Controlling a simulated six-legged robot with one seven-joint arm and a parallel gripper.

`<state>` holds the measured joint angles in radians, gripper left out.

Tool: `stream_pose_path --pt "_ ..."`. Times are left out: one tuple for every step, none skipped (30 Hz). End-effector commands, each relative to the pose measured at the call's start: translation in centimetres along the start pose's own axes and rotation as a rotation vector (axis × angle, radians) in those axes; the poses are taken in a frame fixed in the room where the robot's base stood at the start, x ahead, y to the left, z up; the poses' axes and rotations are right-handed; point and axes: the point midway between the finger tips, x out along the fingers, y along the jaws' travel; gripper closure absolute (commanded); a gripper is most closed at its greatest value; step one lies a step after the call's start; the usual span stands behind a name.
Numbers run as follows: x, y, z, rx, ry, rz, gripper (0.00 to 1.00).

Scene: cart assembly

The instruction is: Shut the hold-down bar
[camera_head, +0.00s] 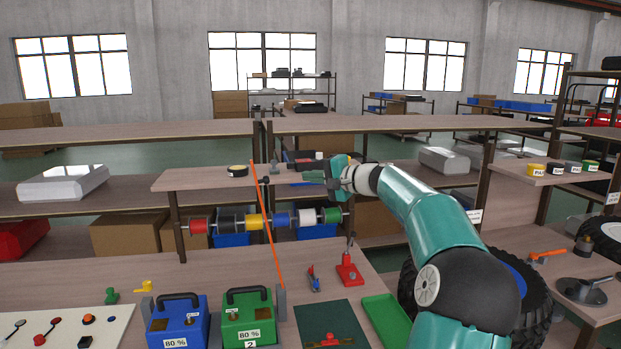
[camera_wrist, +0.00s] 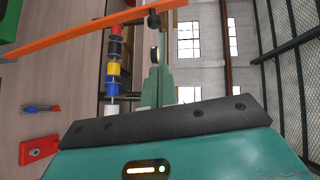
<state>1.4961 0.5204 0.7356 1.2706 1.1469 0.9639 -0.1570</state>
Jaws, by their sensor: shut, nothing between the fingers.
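The hold-down bar (camera_head: 272,232) is a long thin orange bar standing up, leaning slightly left, from a grey post (camera_head: 281,302) beside the green battery (camera_head: 248,318). A dark knob sits near its upper end; it also shows in the wrist view (camera_wrist: 153,19). The bar (camera_wrist: 80,31) crosses the upper left of the wrist view. The blue battery (camera_head: 178,322) stands left of the green one. My gripper (camera_head: 290,167) is shut and empty, near the bar's upper end on its right side. In the wrist view its fingers (camera_wrist: 156,82) appear apart from the bar.
Behind the bar are a raised shelf (camera_head: 205,180) with a tape roll (camera_head: 238,171) and a row of coloured spools (camera_head: 255,220). A red clamp (camera_head: 348,268) and pliers (camera_head: 314,279) stand to the right. A panel with knobs (camera_head: 60,328) lies at the left.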

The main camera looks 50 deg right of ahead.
Motion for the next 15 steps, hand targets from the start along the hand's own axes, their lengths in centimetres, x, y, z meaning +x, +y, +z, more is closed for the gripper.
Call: stream_pose_path --pt "1.1 0.1 0.0 0.002 -0.003 -0.002 1.00" --pt "1.7 0.1 0.0 0.002 -0.004 -0.001 1.00" --pt "2.6 0.1 0.1 0.001 -0.005 -0.001 1.00" --pt "3.2 0.1 0.1 0.001 -0.005 -0.002 1.00" --pt "3.9 0.1 0.1 0.001 -0.005 -0.002 1.00" --pt "4.8 0.1 0.2 0.001 -0.006 -0.001 1.00" --pt "5.4 0.0 0.2 0.001 -0.007 -0.002 1.00" --pt "6.0 0.1 0.2 0.002 -0.006 -0.002 1.00" --pt "6.6 0.0 0.6 0.000 -0.006 0.000 1.00" --pt "6.9 0.0 1.0 0.001 -0.006 0.000 1.00" --pt "7.3 0.0 1.4 0.001 -0.005 0.001 1.00" --pt "7.7 0.0 1.8 0.001 -0.006 0.001 1.00" --pt "8.0 0.0 2.1 0.001 -0.006 0.001 1.00" --pt "8.3 -0.1 2.3 0.000 -0.005 0.000 1.00" --pt "8.6 -0.1 2.6 0.000 -0.005 0.000 1.00"
